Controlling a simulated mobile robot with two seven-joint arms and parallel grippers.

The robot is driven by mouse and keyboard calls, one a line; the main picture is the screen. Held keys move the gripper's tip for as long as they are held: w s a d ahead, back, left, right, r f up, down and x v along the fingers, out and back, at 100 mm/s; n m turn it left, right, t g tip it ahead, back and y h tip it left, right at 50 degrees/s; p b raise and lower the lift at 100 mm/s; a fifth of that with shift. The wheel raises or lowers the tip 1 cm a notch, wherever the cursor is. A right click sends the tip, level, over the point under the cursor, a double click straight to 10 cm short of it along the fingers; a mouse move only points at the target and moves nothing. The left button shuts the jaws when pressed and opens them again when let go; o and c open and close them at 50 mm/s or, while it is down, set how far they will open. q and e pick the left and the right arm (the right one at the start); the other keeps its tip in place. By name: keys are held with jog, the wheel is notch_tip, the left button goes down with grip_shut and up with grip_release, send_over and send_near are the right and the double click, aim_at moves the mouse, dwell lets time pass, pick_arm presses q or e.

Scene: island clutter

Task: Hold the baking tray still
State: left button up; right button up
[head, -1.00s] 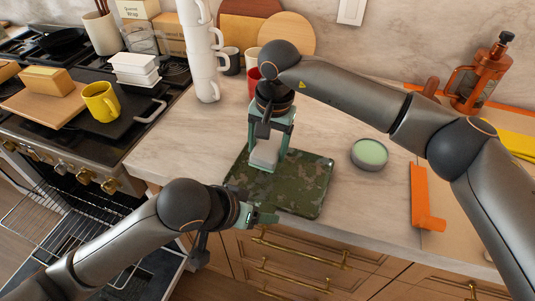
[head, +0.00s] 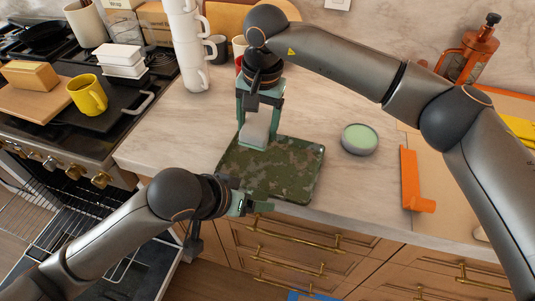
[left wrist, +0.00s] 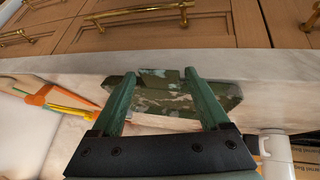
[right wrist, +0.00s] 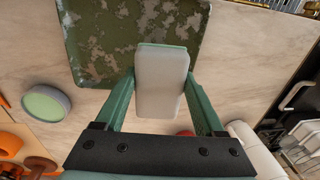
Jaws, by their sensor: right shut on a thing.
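The baking tray (head: 300,178) is dark green with mottled grey-brown patches and lies flat on the counter near its front edge. It also shows in the right wrist view (right wrist: 90,45) and, edge-on, in the left wrist view (left wrist: 222,92). My right gripper (head: 258,132) is shut on a grey-white block with a green end (right wrist: 160,85), over the tray's back left part; its lower end appears to touch the tray. My left gripper (head: 250,206) is at the tray's front left edge.
A round tin with pale green content (head: 360,139) stands right of the tray. An orange tool (head: 411,180) lies farther right. Stacked white cups (head: 189,50) stand behind left. The stove with a yellow mug (head: 87,95) is at left. Counter between tray and tin is clear.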

pick_arm(q)
jog(key=shift+o, duration=1.1)
jog(key=shift+r, duration=0.1)
jog(key=v, duration=0.7)
jog(key=shift+a+r, duration=0.1)
jog(key=shift+r, duration=0.1)
jog(key=shift+s+r, duration=0.1)
jog(key=shift+r, duration=2.9)
jog(key=shift+f, duration=0.15)
